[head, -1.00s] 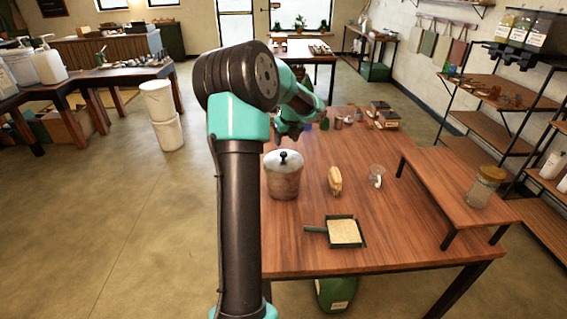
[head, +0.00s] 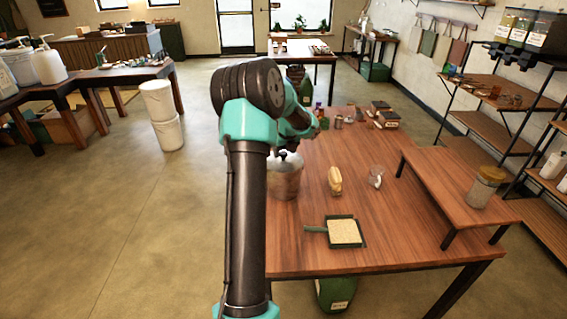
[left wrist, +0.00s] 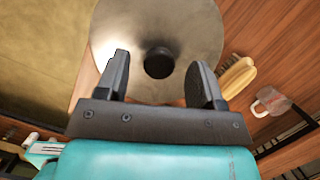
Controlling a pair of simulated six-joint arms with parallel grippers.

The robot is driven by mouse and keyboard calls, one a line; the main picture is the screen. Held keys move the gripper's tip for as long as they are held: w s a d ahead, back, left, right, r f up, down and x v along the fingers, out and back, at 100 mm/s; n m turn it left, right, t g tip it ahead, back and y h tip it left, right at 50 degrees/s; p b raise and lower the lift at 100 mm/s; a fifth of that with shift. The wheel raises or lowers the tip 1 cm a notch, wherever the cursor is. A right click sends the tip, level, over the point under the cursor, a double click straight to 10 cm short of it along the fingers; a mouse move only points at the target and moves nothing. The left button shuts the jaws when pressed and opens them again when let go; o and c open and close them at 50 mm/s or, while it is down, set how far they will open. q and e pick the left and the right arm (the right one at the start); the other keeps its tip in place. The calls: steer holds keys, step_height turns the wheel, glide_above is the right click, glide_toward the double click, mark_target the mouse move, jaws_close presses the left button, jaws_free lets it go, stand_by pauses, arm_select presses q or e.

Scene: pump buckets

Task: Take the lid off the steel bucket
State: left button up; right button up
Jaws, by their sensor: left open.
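The steel bucket (head: 286,184) stands upright at the left edge of the wooden table, partly behind my left arm. Its lid (head: 294,162) is on top. In the left wrist view the lid (left wrist: 190,30) is a round steel disc with a black knob (left wrist: 158,63) at its centre. My left gripper (left wrist: 159,60) is open and empty, over the lid. The knob appears between its two fingers; I see no contact, and the height gap is hard to judge. In the head view the arm hides most of the gripper. My right gripper is not in view.
Right of the bucket are a brush (head: 335,181) and a clear cup (head: 376,176). A dustpan-like tray (head: 345,232) lies nearer the front. A jar (head: 484,188) stands on a raised shelf (head: 455,185) at right. Small boxes and bottles sit at the table's far end.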

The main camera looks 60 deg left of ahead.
arm_select(q)
steer(key=shift+x, duration=1)
steer(key=c, duration=1)
steer(key=shift+r, duration=0.2)
steer(key=shift+r, duration=1.4)
steer(key=shift+s+d+r, duration=0.1)
steer(key=shift+d+r, duration=0.1)
steer(key=shift+r, duration=0.05)
steer(key=s+d+r, duration=0.1)
steer(key=s+d, duration=0.6)
steer(key=d, duration=0.7)
steer(key=shift+r, duration=0.15)
